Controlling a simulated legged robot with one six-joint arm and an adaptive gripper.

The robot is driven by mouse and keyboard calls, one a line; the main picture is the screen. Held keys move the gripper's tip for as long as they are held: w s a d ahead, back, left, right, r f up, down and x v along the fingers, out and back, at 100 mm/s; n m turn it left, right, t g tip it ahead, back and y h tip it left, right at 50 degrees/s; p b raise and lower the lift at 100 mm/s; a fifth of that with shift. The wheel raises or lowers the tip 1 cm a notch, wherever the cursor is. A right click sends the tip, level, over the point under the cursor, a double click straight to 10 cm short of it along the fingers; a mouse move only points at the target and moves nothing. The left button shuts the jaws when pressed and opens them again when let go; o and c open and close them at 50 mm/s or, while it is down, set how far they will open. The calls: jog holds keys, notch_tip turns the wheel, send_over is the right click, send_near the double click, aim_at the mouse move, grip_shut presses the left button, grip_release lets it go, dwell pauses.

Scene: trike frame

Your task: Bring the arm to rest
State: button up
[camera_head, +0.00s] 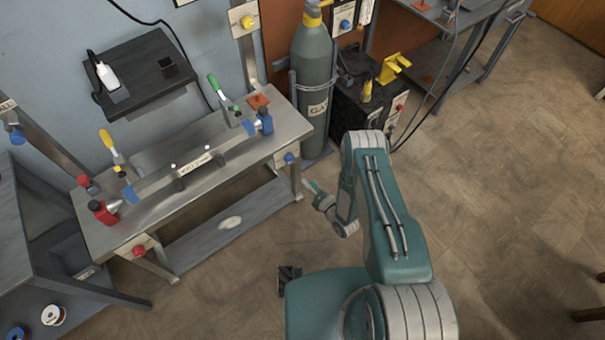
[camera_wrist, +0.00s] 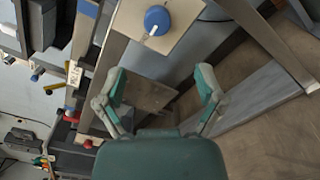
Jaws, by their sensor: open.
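My teal and grey arm reaches up from my body at the lower middle of the head view and bends over at the top. My gripper (camera_head: 312,186) hangs at its end, beside the right end of the steel workbench (camera_head: 237,138) and below the level of its top. In the wrist view my gripper (camera_wrist: 160,74) has its two teal fingers spread wide, with nothing between them. Past the fingers is a blue knob (camera_wrist: 157,19) on a pale plate. The gripper looks apart from the bench, though the exact gap is hard to tell.
A labelled metal bar (camera_head: 178,178) lies on the bench between red and blue clamps. A grey gas cylinder (camera_head: 312,84) and a dark machine (camera_head: 366,103) stand behind my arm. A black wall shelf (camera_head: 141,77) hangs at left. The floor (camera_head: 505,205) at right is open.

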jog(key=shift+s+d, duration=0.1)
jog(key=shift+s, duration=0.1)
dwell(0.4)
jog(key=w+d+r+m+g+h, duration=0.1)
jog(key=w+r+m+h, duration=0.15)
jog(key=w+r, duration=0.7)
jog(key=w+d+r+m+g+h, duration=0.1)
jog(key=w+d+r+m, duration=0.15)
jog(key=r, duration=0.45)
jog(key=w+d+r+m+h, duration=0.1)
jog(key=r+m+h, duration=0.15)
jog(key=r, duration=0.35)
jog(key=w+d+r+m+g+h, duration=0.1)
jog(key=w+d+r+m, duration=0.15)
jog(key=r, duration=0.45)
jog(key=s+d+r+m+g+h, duration=0.35)
jog(key=s+r+m, duration=0.95)
jog(key=s+r, duration=0.7)
jog(key=s+r+m+g, duration=0.3)
jog(key=s+r+m, duration=0.2)
jog(key=s, duration=1.4)
jog(key=m, duration=0.3)
jog(key=shift+s+r+m, duration=0.2)
jog(key=shift+s+m, duration=0.15)
jog(key=shift+m, duration=0.05)
